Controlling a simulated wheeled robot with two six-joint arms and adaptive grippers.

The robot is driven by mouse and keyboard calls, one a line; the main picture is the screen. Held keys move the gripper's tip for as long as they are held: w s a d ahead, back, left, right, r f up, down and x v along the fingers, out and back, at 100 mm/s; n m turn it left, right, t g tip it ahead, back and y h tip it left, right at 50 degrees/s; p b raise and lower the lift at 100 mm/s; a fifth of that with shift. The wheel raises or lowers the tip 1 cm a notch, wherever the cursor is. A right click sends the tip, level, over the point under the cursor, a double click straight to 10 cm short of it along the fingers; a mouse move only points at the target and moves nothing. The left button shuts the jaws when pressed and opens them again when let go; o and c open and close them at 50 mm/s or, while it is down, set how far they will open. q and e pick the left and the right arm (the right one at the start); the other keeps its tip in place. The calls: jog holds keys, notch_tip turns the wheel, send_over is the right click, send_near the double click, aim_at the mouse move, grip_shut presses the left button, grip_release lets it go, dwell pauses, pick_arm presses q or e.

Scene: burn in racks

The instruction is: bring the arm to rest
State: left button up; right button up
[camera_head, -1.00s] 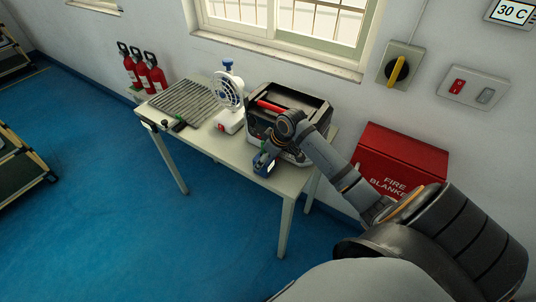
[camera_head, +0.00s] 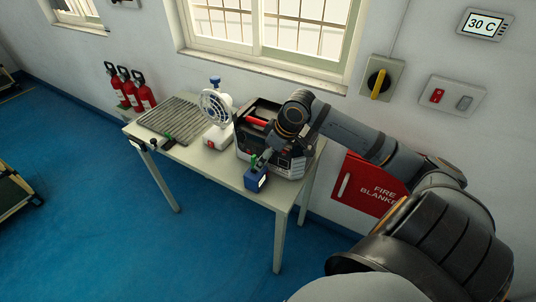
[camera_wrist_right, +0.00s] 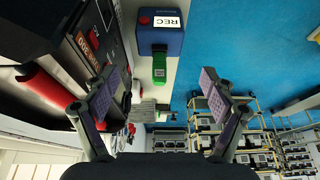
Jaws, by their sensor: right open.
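My right arm comes in from the right in the head view, with its wrist over the table's right end. My right gripper (camera_wrist_right: 160,98) is open in the wrist view, its two pads wide apart with nothing between them. A blue box with a REC label (camera_wrist_right: 158,38) lies ahead of the pads, with a green stick (camera_wrist_right: 159,67) at its near side. In the head view the blue box (camera_head: 256,180) sits at the table's front right corner. The gripper is partly hidden behind my wrist there. My left gripper is not in view.
The table (camera_head: 212,165) carries a ribbed grey tray (camera_head: 172,120), a white fan (camera_head: 216,108) and a dark toolbox (camera_head: 252,125) with a red handle, close to my wrist. A red fire blanket box (camera_head: 365,190) hangs on the wall. Blue floor in front is clear.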

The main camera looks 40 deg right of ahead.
jog(key=s+a+f+m+h, duration=0.1)
jog(key=s+a+f+m, duration=0.1)
jog(key=s+a+f, duration=0.5)
jog(key=s+a+f+m+h, duration=0.1)
jog(key=s+a+f, duration=0.3)
jog(key=s, duration=0.5)
jog(key=s+d+f+m+g, duration=0.1)
jog(key=s+d+f, duration=0.1)
jog(key=f, duration=1.3)
jog(key=s+d+f+g, duration=0.1)
jog(key=d+f, duration=0.1)
jog(key=f, duration=1.3)
jog(key=s+d+f, duration=0.1)
jog(key=s+f, duration=1.3)
jog(key=s, duration=0.4)
jog(key=shift+d+g, duration=0.2)
jog(key=shift+g, duration=0.2)
